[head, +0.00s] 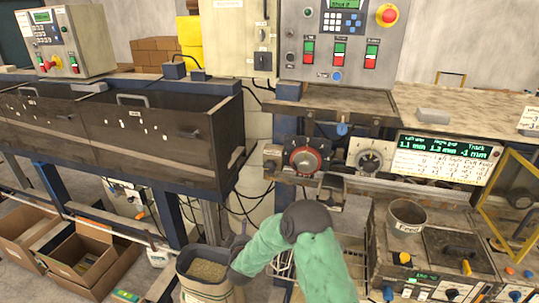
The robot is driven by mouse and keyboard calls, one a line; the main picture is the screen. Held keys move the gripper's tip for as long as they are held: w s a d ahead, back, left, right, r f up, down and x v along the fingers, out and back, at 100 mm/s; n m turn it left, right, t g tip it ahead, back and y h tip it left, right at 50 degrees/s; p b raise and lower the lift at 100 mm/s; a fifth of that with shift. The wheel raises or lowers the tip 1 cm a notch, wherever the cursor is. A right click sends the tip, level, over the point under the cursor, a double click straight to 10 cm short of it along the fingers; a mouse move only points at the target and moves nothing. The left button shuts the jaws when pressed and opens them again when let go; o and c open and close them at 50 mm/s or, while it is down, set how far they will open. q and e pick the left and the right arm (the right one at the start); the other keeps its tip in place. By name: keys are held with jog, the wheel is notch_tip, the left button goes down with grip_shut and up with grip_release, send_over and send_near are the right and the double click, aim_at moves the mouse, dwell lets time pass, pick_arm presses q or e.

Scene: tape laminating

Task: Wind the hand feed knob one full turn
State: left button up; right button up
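A round red-and-black knob (306,160) sits on the front of the grey machine at the centre. A pale grey dial with a dark hub (369,162) is to its right. I cannot read which of the two is labelled as the hand feed knob. A green-sleeved arm of mine with a dark joint rises from the bottom centre, below both, and bends down to the left. Its far end is beside a sack, and no gripper fingers can be made out there. Nothing of mine touches either knob.
An open sack of granules (207,270) stands below. A grey cup (407,215) stands on the lower unit at right. A lit display (445,158) and a yellow-framed guard (514,205) are further right. Dark troughs (150,130) fill the left, with open cardboard boxes (85,257) underneath.

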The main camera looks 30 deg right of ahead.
aim_at(269, 169)
jog(key=w+d+r+m+h+p, duration=0.1)
jog(key=d+r+h+p, duration=0.2)
jog(key=r, duration=0.7)
jog(key=d+r+h+p, duration=0.25)
jog(key=d+r, duration=0.25)
jog(key=r, duration=0.4)
jog(key=shift+g+h, duration=0.3)
jog(key=shift+h, duration=0.15)
jog(key=x, duration=1.1)
jog(key=shift+d+r+b, duration=0.15)
jog(key=shift+b, duration=0.2)
pick_arm(q)
notch_tip(269, 169, up, 6)
jog(key=shift+r, duration=0.2)
pick_arm(e)
jog(key=shift+s+m, duration=0.1)
jog(key=shift+m, duration=0.2)
jog(key=c, duration=1.2)
